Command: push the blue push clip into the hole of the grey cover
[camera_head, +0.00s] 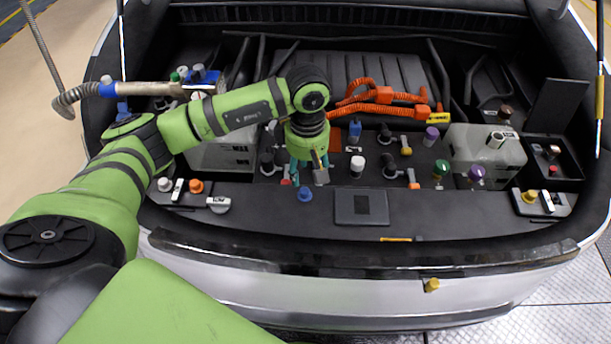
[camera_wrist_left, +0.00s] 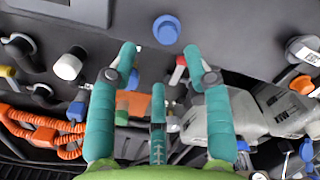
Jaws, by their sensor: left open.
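The blue push clip (camera_head: 305,193) stands with its round head up on the dark grey cover (camera_head: 440,212), left of the square panel. In the left wrist view the clip (camera_wrist_left: 166,29) shows beyond my fingertips, roughly centred between them and apart from them. My left gripper (camera_head: 308,174) points down just behind the clip, its teal fingers spread with nothing between them. It also shows in the left wrist view (camera_wrist_left: 161,66). I cannot see the hole or how deep the clip sits. My right gripper is not in view.
A dark square panel (camera_head: 361,206) lies right of the clip. Several coloured caps stand behind, among them a white one (camera_head: 357,163) and a green one (camera_head: 440,168). Orange hoses (camera_head: 380,97) lie further back. The cover's front right is clear.

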